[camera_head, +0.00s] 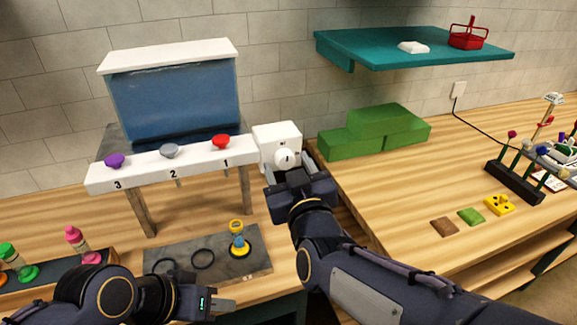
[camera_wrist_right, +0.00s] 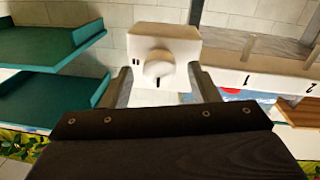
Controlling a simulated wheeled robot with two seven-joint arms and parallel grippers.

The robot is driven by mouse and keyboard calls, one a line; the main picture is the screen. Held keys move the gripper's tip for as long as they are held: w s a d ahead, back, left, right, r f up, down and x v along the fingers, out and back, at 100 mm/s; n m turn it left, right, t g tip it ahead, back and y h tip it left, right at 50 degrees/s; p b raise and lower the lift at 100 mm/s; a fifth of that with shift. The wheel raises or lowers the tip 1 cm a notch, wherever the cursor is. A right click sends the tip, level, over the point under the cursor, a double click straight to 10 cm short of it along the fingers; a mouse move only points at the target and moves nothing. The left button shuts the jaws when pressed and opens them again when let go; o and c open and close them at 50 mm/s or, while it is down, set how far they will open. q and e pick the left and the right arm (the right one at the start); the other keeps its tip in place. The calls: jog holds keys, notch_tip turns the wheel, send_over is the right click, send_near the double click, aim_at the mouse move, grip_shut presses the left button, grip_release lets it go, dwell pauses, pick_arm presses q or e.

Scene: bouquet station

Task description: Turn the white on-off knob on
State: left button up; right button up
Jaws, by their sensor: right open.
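The white on-off knob (camera_head: 284,158) is on the front of a white box (camera_head: 277,135) at the right end of the dispenser rail. It has a short dark line on its face. In the right wrist view the knob (camera_wrist_right: 158,68) shows in front of the box (camera_wrist_right: 163,40), with small dark marks at left. My right gripper (camera_head: 287,172) is at the knob. Its open fingers (camera_wrist_right: 163,82) lie one on each side, with a visible gap; contact cannot be told. My left gripper (camera_head: 218,304) is low, in front of the grey mat; its jaw opening is unclear.
The white rail (camera_head: 135,175) carries purple, grey and red knobs under a blue tank (camera_head: 175,100). A grey mat (camera_head: 210,270) holds a small yellow-and-blue item (camera_head: 238,240). Green blocks (camera_head: 375,133) stand right of the box. A teal shelf (camera_head: 375,52) hangs above them.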

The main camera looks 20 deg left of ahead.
jog(key=c, duration=1)
jog(key=shift+m, duration=0.3)
jog(key=m+b, duration=0.2)
jog(key=m, duration=0.1)
jog(key=shift+w+f, duration=0.1)
jog(key=m+b, duration=0.2)
jog(key=m, duration=0.2)
jog(key=shift+m+g, duration=0.3)
jog(key=shift+m, duration=0.1)
jog(key=m+b, duration=0.2)
jog(key=m, duration=0.3)
jog(key=shift+d+g, duration=0.1)
jog(key=shift+g, duration=0.2)
jog(key=shift+m+y+b, duration=0.3)
jog(key=shift+m+b, duration=0.75)
jog(key=shift+m, duration=0.75)
